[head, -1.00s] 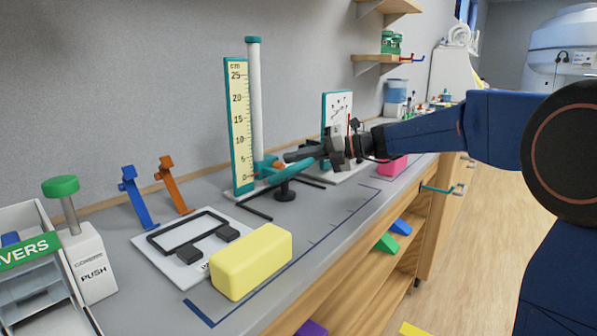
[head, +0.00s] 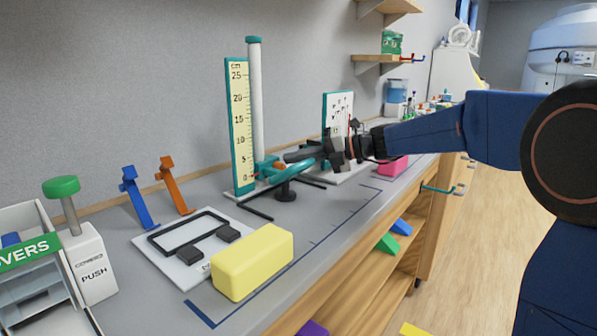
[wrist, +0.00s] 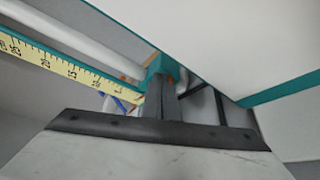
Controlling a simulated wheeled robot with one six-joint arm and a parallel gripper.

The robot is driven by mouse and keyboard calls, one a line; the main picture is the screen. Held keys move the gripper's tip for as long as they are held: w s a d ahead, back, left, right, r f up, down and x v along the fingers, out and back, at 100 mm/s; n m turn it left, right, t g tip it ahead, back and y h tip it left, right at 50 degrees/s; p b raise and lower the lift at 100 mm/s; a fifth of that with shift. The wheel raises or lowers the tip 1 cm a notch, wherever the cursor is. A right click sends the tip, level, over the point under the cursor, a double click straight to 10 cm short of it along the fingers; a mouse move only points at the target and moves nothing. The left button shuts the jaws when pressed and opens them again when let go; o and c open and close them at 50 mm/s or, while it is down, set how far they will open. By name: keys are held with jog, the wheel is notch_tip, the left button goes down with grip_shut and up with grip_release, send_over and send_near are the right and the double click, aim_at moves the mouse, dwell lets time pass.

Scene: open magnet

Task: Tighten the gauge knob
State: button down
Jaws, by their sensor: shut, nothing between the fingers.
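The height gauge has a cream centimetre scale (head: 239,125) with a teal frame, beside a pale upright post (head: 255,100). A teal carriage (head: 264,170) sits low on the post, with a teal arm (head: 291,174) reaching out over a black round foot. A small orange-red part, perhaps the knob (head: 277,165), shows at the carriage, partly hidden. My gripper (head: 288,157) is shut and empty, its fingertips close to the carriage. In the wrist view the shut fingers (wrist: 161,90) point at the teal carriage (wrist: 160,66) and cover part of it. I cannot tell whether they touch the knob.
A white chart board (head: 338,108) with a teal edge stands right behind my gripper. A yellow block (head: 252,262) and a white plate with a black frame (head: 190,232) lie nearer. Blue (head: 134,198) and orange (head: 174,186) stands lean by the wall.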

jog(key=shift+w+d+f, duration=0.25)
jog(key=shift+w+f, duration=0.05)
jog(key=shift+f, duration=0.2)
jog(key=shift+w+f, duration=0.1)
jog(key=shift+f, duration=0.4)
dwell(0.5)
jog(key=shift+d, duration=0.1)
jog(key=shift+w+d+r, duration=0.1)
jog(key=shift+w+d, duration=0.1)
jog(key=shift+w, duration=0.1)
jog(key=shift+s+d, duration=0.95)
jog(key=shift+d, duration=0.25)
jog(key=shift+s+d, duration=0.95)
jog(key=shift+d, duration=0.2)
jog(key=shift+d, duration=0.1)
